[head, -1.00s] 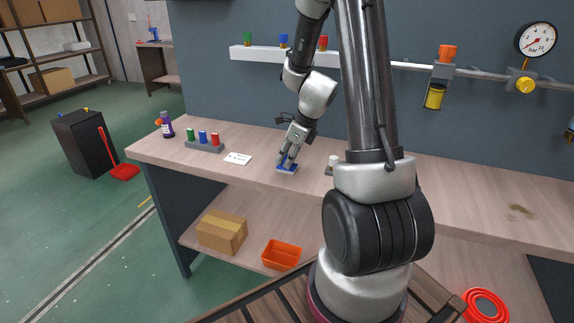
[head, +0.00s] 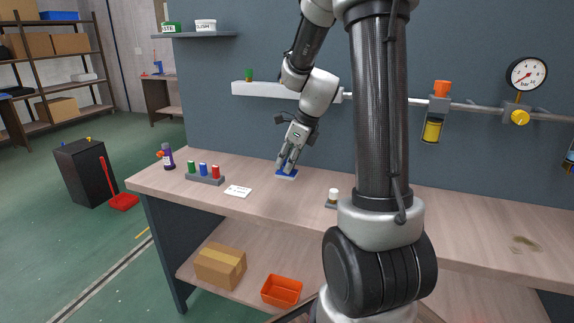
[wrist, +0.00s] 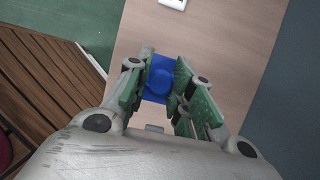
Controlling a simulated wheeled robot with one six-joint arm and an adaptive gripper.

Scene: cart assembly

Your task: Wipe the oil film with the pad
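The pad (head: 286,174) is a small blue block with a pale underside, at the middle of the workbench (head: 262,203) in the head view. In the wrist view its blue square plate (wrist: 160,97) and round knob (wrist: 160,82) show between my fingers. My gripper (head: 290,166) is closed around the knob, pointing down; it also shows in the wrist view (wrist: 162,80). The pad appears to be just above the bench; the gap is hard to judge. The oil film (head: 525,244) is a brown smear at the far right of the bench, well away from my gripper.
A white card (head: 238,191), a block with green, blue and red pegs (head: 205,179) and a purple bottle (head: 168,158) stand left. A small white-capped item (head: 333,196) stands beside my arm. A pipe with an oiler (head: 434,118) and gauge (head: 526,74) runs along the wall.

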